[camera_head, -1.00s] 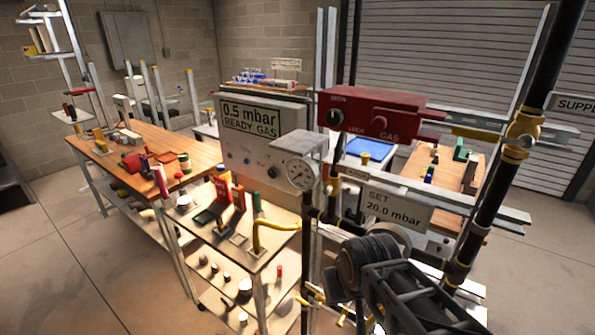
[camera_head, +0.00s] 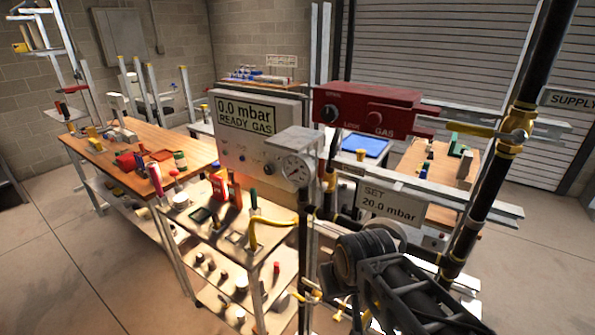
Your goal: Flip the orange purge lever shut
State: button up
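My arm enters at the lower right, and its dark wrist (camera_head: 358,254) is in front of the lower pipework. My gripper is hard to make out beyond the wrist, and its fingers cannot be told apart. Small orange-yellow fittings (camera_head: 312,296) show low on the pipe, left of the wrist. I cannot tell which one is the purge lever, or whether it is touched. A curved yellow pipe (camera_head: 266,236) ends left of the vertical pipe. The grey gas panel's display (camera_head: 245,113) reads 0.0 mbar, READY GAS.
A red GAS box (camera_head: 368,110) is above the arm. A yellow valve (camera_head: 511,134) is on the black supply pipe (camera_head: 490,190) at right. A SET 20.0 mbar sign (camera_head: 391,204) stands close above the wrist. Cluttered benches (camera_head: 140,150) are at left.

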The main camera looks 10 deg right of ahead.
aim_at(322, 187)
jog(key=u, duration=1.7)
jog(key=i, duration=0.35)
jog(key=z, duration=0.2)
